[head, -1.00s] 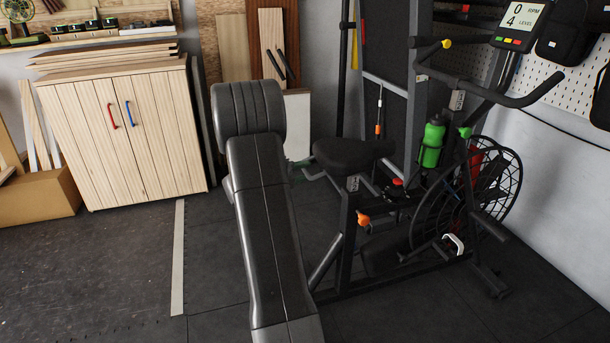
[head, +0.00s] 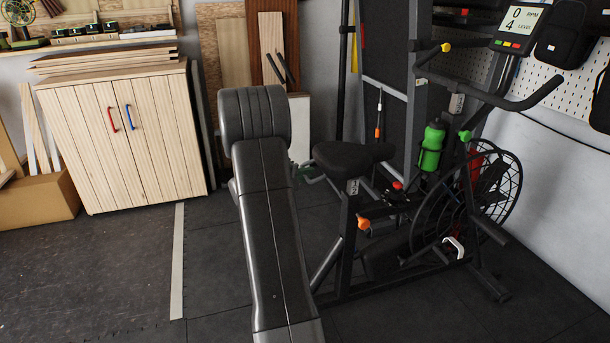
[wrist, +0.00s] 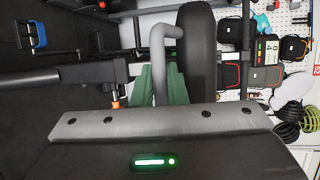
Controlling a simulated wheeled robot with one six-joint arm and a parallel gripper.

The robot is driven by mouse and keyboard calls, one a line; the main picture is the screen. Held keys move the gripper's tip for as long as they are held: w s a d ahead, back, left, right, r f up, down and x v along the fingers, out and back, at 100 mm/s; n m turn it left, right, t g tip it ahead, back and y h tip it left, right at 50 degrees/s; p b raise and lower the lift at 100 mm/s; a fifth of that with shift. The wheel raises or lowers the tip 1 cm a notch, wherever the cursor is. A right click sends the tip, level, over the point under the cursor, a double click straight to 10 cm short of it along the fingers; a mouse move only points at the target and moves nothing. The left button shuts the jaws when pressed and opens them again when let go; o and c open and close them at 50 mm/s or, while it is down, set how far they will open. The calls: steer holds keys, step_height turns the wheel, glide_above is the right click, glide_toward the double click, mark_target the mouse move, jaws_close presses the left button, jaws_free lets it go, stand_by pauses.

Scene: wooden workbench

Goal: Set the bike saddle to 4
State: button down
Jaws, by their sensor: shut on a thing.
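The black bike saddle (head: 352,159) sits on its post left of the exercise bike's frame. A small white label (head: 352,187) is on the post below it; its marks are too small to read. An orange knob (head: 364,224) is on the frame below. In the wrist view my gripper (wrist: 160,87) has green fingers shut on a bent grey bar (wrist: 158,45). The dark rounded saddle (wrist: 196,55) is close beside the bar. In the head view my own arm hides most of the gripper.
The bike's console (head: 523,28) shows 0 RPM and level 4. A green bottle (head: 431,148), a red knob (head: 397,186) and the fan wheel (head: 490,185) are right of the saddle. A wooden cabinet (head: 165,150) stands at left. Dark floor is clear in front of it.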

mark_target(316, 156)
steer(key=shift+r+p, duration=3.15)
steer(key=shift+p, duration=0.2)
steer(key=shift+f, duration=0.1)
steer(key=c, duration=1.5)
jaws_free()
steer(key=shift+o, duration=0.2)
steer(key=shift+s+a, duration=0.1)
steer(key=p+v, duration=0.1)
steer(key=v, duration=1.2)
steer(key=shift+s+a+p, duration=0.2)
steer(key=shift+p, duration=0.1)
steer(key=b+x, duration=0.2)
steer(key=x, duration=1.2)
steer(key=shift+f, duration=0.25)
